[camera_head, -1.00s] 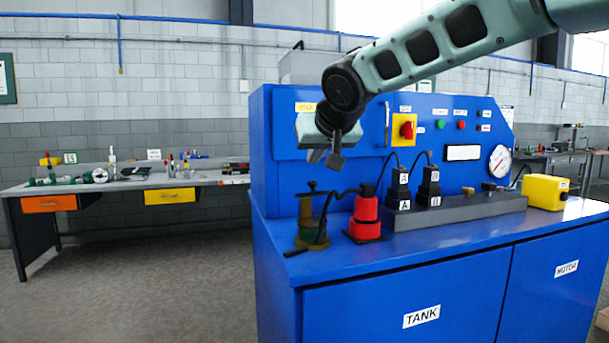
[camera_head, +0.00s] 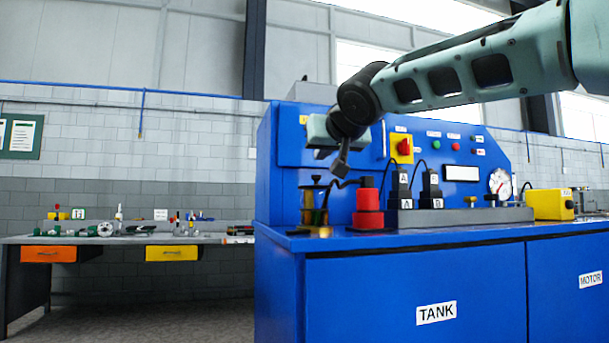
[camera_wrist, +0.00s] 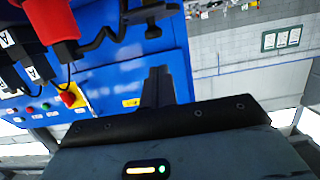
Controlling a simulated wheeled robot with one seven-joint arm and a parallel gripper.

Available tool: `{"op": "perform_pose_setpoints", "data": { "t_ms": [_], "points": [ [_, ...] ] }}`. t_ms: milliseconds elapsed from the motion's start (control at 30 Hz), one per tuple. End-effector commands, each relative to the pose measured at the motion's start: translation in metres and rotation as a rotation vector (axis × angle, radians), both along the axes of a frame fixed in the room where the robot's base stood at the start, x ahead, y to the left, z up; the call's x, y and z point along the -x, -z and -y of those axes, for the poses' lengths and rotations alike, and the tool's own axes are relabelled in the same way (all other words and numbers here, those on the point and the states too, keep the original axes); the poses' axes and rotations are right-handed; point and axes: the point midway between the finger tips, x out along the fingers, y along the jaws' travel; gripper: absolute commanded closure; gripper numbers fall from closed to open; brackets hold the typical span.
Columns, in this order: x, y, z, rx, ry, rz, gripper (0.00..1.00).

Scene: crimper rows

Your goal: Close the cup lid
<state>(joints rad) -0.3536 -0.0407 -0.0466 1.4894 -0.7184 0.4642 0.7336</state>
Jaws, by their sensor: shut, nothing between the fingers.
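The cup (camera_head: 314,212) appears as a small brass-coloured cylinder at the front left of the blue machine's top. A dark disc with a knob (camera_head: 315,183) shows at its upper end and seems to be the lid; I cannot tell whether it is seated. My gripper (camera_head: 340,168) is shut and empty, above and slightly right of the cup in the head view, apart from it. In the wrist view, my gripper's fingers (camera_wrist: 158,86) are together, and a black part with a knob (camera_wrist: 150,16), probably the lid, shows beyond them at the top edge.
A red cylinder (camera_head: 368,209) stands close to the cup's right, with a dark bent cable or lever between them. Black blocks with cables (camera_head: 401,188) stand further right on a grey bar. The blue panel rises behind. Free air lies left of the machine.

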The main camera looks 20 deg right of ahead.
Motion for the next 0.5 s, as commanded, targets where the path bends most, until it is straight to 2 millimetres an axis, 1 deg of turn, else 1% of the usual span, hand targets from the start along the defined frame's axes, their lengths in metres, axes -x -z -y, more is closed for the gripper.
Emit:
{"op": "perform_pose_setpoints", "data": {
  "t_ms": [33,500],
  "points": [
    [0.002,0.014,0.0,0.0,0.0,0.023,1.0],
    [0.014,0.032,0.0,0.001,0.001,0.213,1.0]
  ]
}}
